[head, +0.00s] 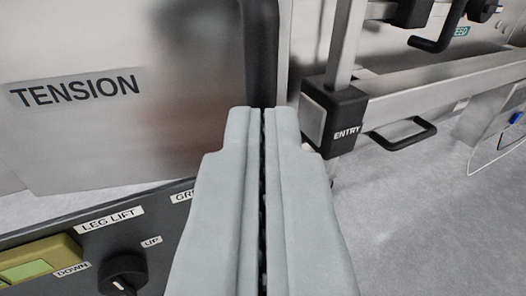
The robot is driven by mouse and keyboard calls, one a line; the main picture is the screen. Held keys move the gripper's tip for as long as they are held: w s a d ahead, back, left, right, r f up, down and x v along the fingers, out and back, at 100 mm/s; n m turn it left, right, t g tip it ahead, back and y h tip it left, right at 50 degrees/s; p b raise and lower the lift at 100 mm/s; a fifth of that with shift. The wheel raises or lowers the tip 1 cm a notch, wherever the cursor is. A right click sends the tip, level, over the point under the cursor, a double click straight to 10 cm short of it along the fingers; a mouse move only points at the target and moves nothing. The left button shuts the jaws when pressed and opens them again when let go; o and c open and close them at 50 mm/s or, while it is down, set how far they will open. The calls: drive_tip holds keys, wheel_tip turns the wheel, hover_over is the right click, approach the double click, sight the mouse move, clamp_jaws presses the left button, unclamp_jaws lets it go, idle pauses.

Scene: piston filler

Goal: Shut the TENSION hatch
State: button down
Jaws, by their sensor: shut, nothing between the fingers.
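The TENSION hatch (130,130) is a flat brushed-metal panel with a TENSION label (75,90), at the left of the head view. A thick black upright bar handle (261,50) stands at its right edge. My gripper (263,112) is shut and empty in the middle of the view. Its fingertips overlap the lower end of the black handle in the picture. I cannot tell whether they touch it. The lower end of the handle is hidden behind the fingers, and the hatch's top edge is out of view.
A dark control panel (160,240) with a LEG LIFT label, a black knob (122,272) and a yellow-green display (38,262) lies lower left. A black ENTRY block (340,112) on a metal post stands right of my gripper. Grey floor (400,210) is open at lower right.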

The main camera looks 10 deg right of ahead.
sight(280, 97)
drive_tip(key=w, duration=0.2)
drive_tip(key=w+d, duration=0.1)
drive_tip(key=w, duration=0.1)
drive_tip(key=shift+d+r, duration=0.15)
drive_tip(key=shift+d, duration=0.05)
idle(0.3)
drive_tip(key=shift+s, duration=0.15)
